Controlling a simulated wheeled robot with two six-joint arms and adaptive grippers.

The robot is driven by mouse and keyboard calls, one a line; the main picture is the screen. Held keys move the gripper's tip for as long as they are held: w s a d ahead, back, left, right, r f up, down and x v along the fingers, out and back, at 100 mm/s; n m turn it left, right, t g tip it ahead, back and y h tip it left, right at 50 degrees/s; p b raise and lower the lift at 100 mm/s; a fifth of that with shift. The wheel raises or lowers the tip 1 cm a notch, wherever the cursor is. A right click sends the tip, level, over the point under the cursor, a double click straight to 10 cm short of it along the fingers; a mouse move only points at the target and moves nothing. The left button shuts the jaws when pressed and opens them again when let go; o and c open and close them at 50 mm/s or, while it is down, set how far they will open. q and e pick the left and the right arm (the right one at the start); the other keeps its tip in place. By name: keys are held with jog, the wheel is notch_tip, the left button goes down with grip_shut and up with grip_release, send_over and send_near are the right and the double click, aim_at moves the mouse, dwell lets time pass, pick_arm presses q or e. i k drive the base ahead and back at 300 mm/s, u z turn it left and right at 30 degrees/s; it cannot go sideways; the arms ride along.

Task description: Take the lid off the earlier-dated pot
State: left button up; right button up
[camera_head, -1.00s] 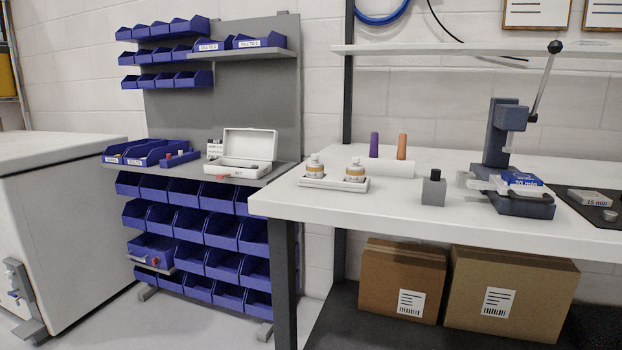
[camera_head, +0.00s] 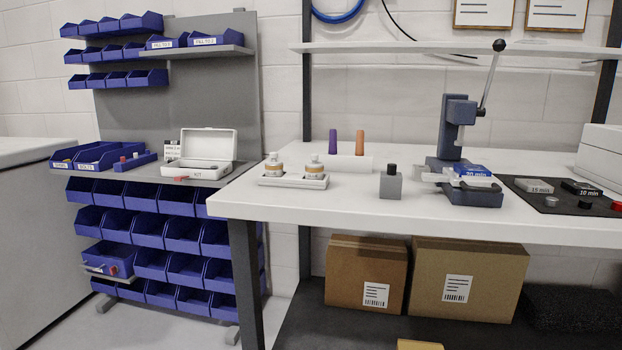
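Two small pots stand side by side in a white tray (camera_head: 293,183) at the left end of the white bench. The left pot (camera_head: 273,166) and the right pot (camera_head: 314,168) each have a pale lid and a tan label band. Both lids are on. Any dates on the labels are too small to read. Neither of my grippers is in view.
On the bench (camera_head: 370,204) are a grey block with a black top (camera_head: 391,184), a white holder (camera_head: 340,163) with purple and orange sticks, and a lever press (camera_head: 458,150). A dark mat (camera_head: 560,206) holds timed boxes. An open white case (camera_head: 208,167) lies on the left rack.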

aim_at(314, 157)
jog(key=u, duration=0.05)
jog(key=k, duration=0.45)
jog(key=u, duration=0.9)
jog(key=i, duration=0.95)
jog(key=z, duration=0.2)
